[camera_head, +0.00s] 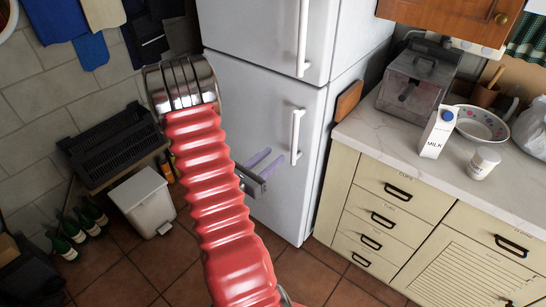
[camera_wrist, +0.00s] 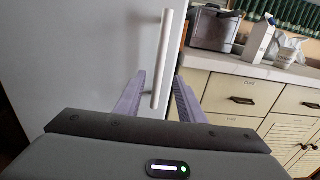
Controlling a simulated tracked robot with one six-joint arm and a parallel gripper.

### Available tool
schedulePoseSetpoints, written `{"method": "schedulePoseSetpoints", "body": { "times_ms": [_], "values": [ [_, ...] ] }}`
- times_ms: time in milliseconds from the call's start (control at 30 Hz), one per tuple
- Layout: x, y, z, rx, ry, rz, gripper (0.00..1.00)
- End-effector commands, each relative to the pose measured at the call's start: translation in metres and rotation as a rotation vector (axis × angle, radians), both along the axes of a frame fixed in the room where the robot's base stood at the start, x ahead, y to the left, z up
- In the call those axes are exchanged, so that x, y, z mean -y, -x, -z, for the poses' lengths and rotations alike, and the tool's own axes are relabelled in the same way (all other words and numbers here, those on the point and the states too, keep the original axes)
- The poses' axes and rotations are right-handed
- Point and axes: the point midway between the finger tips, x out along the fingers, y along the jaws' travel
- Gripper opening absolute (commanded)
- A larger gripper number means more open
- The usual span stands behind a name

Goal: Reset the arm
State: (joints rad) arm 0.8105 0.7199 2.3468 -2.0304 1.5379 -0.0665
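My gripper (camera_head: 271,157) is in front of the lower door of the white fridge (camera_head: 262,120). Its two purple fingers are apart with nothing held between them. In the wrist view my gripper (camera_wrist: 159,78) also shows open, and the vertical fridge handle (camera_wrist: 166,50) appears in line with the gap between the fingers. In the head view the lower handle (camera_head: 297,137) is to the right of the fingertips and looks apart from them. My red ribbed arm fills the middle of the head view and hides part of the floor and wall.
A counter (camera_head: 400,155) on the right holds a milk carton (camera_head: 437,133), a white jar (camera_head: 483,163), a bowl (camera_head: 481,123) and a grey metal box (camera_head: 418,80). A white bin (camera_head: 145,200), bottles (camera_head: 64,246) and a black rack (camera_head: 108,147) are on the left.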

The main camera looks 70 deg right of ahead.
Motion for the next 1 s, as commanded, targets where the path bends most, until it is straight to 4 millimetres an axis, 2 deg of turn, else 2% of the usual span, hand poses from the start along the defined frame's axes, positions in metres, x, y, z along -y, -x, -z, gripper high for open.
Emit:
{"method": "schedulePoseSetpoints", "body": {
  "times_ms": [667,767,1000],
  "values": [
    [0.000,0.001,0.004,0.009,-0.013,0.004,0.36],
    [-0.005,0.012,0.012,0.025,-0.039,0.050,0.36],
    [-0.038,0.063,0.033,0.107,-0.123,0.291,0.36]
  ]
}}
